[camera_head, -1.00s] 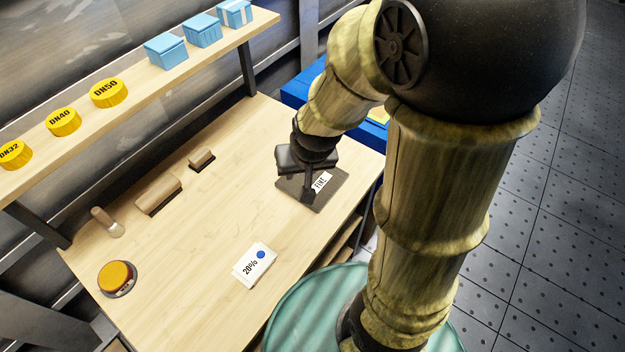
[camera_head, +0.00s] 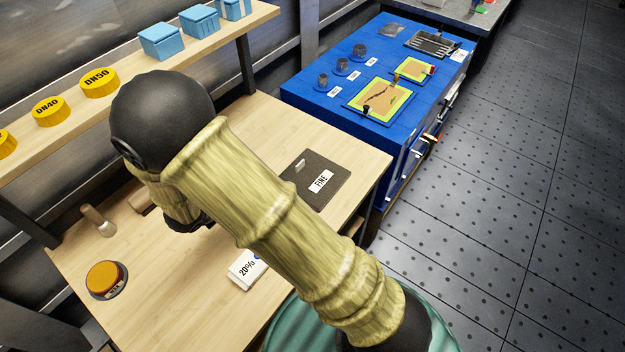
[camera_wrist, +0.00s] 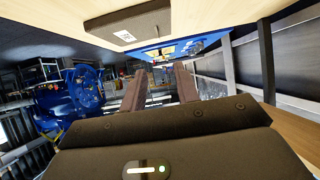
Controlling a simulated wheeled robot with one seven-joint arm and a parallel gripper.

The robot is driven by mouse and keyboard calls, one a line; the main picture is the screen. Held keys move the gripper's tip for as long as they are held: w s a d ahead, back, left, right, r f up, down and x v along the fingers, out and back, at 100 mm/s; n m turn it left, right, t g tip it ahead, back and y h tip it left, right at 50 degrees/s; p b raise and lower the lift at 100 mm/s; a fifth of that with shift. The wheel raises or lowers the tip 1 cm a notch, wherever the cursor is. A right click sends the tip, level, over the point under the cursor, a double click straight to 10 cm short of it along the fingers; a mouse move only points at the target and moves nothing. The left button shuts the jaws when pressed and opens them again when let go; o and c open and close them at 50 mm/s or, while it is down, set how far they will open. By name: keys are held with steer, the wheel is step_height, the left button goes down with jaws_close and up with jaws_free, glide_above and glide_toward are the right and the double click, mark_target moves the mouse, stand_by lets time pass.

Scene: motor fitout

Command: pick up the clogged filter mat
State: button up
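A dark grey mat (camera_head: 316,182) with a white label reading "FINE" and a small pale tab lies flat on the wooden bench. It also shows at the top of the wrist view, where the mat (camera_wrist: 128,24) appears upside down. Nothing in the frames marks it as clogged. My gripper (camera_wrist: 160,88) has its two fingers apart with nothing between them, clear of the mat. In the head view my arm hides most of the gripper, over the middle of the bench.
A shelf with yellow caps (camera_head: 99,82) and blue boxes (camera_head: 162,41) runs behind. A blue cabinet (camera_head: 330,103) carries green-framed brown panels (camera_head: 378,96).

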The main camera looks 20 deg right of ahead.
steer(key=shift+s, duration=0.15)
glide_toward(298, 165)
steer(key=x, duration=0.4)
steer(key=shift+d+f, duration=0.1)
stand_by(0.4)
steer(key=shift+p+x, duration=0.35)
steer(key=shift+x, duration=2.4)
jaws_close()
